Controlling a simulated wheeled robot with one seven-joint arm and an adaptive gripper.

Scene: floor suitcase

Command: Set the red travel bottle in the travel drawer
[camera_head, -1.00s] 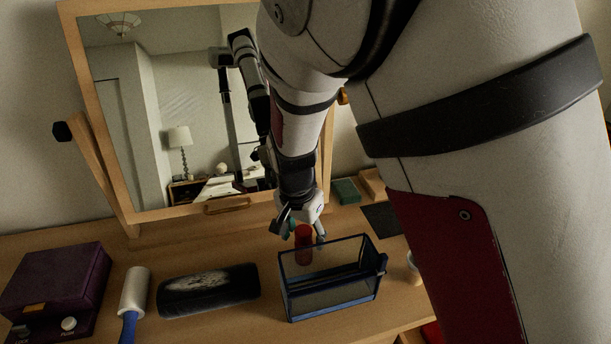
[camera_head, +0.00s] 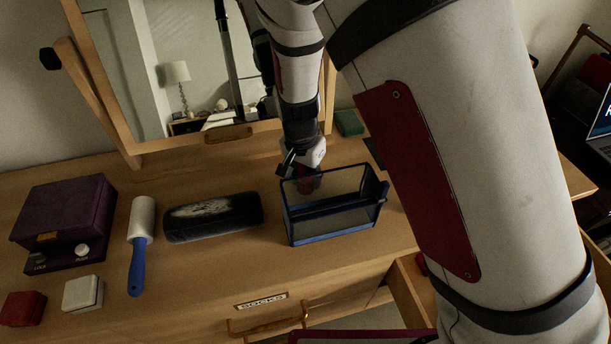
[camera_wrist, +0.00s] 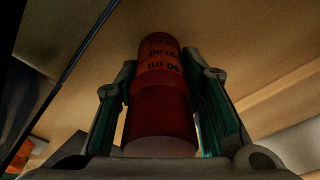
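An open drawer (camera_head: 412,300) shows at the lower right, partly hidden by my arm; no travel label is readable.
The clear bin (camera_head: 330,232) stands just in front of my gripper. A dark case (camera_head: 212,217), lint roller (camera_head: 142,225), purple box (camera_head: 65,222) and white and red small boxes stand left. A mirror is behind. A drawer labelled SOCKS (camera_head: 262,301) is at the front.

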